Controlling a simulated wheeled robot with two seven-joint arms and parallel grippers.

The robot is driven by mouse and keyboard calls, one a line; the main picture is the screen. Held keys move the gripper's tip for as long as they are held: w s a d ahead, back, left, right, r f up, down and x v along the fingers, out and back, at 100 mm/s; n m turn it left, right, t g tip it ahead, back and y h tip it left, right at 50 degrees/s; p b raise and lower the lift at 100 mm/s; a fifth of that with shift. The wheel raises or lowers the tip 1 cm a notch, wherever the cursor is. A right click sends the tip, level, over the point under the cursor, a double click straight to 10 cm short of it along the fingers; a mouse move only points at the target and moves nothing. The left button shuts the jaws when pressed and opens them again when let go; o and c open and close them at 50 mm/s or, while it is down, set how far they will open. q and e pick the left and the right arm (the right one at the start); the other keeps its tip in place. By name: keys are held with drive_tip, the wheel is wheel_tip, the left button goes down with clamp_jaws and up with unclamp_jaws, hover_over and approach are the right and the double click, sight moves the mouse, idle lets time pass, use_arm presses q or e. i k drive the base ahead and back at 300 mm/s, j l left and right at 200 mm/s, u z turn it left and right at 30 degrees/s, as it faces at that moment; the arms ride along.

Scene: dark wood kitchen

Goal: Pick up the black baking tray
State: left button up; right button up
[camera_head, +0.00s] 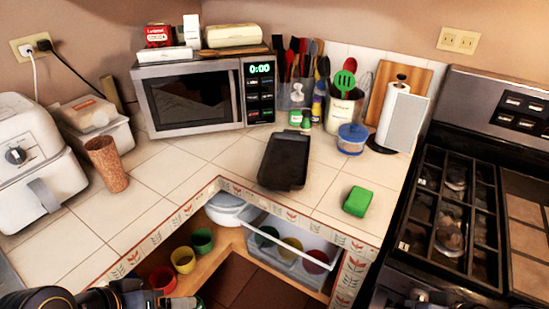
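The black baking tray (285,161) lies on the tiled counter near the inner corner, in front of the microwave. Its near end is close to the counter's front edge, and nothing holds it. My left gripper (160,300) shows only partly at the bottom left edge, well below and left of the tray and apart from it. Its fingers are too dark and cut off to tell whether they are open. I cannot make out my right gripper.
A microwave (190,97) stands behind the tray. A green block (357,201) and a blue-lidded container (351,139) are to its right. A brown cup (106,164) stands left. Open shelves (215,248) hold coloured cups below. The stove (455,215) is at right.

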sight(284, 166)
drive_tip(key=i+j+u, duration=0.1)
drive_tip(key=i+j, duration=0.15)
drive_tip(key=i, duration=0.2)
drive_tip(key=i+j, duration=0.2)
drive_tip(key=i, duration=0.2)
drive_tip(key=u, duration=0.05)
